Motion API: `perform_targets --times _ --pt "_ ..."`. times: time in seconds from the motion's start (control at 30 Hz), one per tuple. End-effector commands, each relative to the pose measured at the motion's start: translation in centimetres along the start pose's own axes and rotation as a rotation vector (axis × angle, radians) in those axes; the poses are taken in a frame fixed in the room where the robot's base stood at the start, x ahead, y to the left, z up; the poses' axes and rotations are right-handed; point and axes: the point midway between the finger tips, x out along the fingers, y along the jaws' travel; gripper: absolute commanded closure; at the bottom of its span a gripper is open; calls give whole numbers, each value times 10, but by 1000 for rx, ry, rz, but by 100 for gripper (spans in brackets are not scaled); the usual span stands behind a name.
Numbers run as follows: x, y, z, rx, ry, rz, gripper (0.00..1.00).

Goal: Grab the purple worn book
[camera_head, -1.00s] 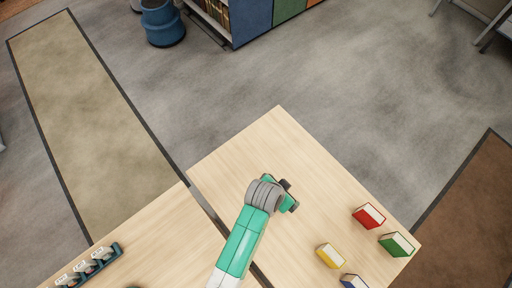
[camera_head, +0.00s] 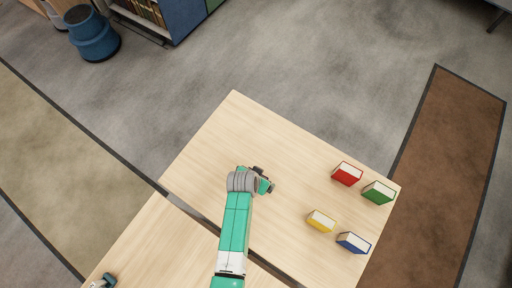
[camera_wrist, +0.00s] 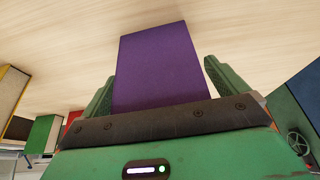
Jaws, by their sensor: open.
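The purple book (camera_wrist: 158,62) fills the middle of the wrist view, with its plain purple face toward the camera. It lies between the two green fingers of my gripper (camera_wrist: 159,74). The fingers are apart, one on each side of the book, with a visible gap at the right finger. Whether the left finger touches the book I cannot tell. The lower end of the book is hidden behind my gripper's body. In the head view my gripper (camera_head: 266,186) is over the middle of the light wooden table (camera_head: 225,130), and the purple book cannot be made out there.
To the right on the table are a red book (camera_head: 347,174), a green book (camera_head: 378,192), a yellow book (camera_head: 321,221) and a blue book (camera_head: 353,243). A dark gap (camera_head: 190,211) separates this table from another. The table's far corner is clear.

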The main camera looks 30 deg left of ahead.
Motion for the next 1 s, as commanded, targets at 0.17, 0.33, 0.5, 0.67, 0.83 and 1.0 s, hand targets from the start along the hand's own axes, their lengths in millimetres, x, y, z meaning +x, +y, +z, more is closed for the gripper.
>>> perform_targets --times 0.17,0.33,0.5,0.67,0.83,1.0 --pt "0 0 0 0 0 0 8" --pt "-1 0 0 0 0 0 41" --pt "-1 0 0 0 1 0 55" --pt "-2 0 -1 0 1 0 55" --pt "-14 0 -6 0 2 -1 55" --pt "-36 2 -12 2 0 -1 55"
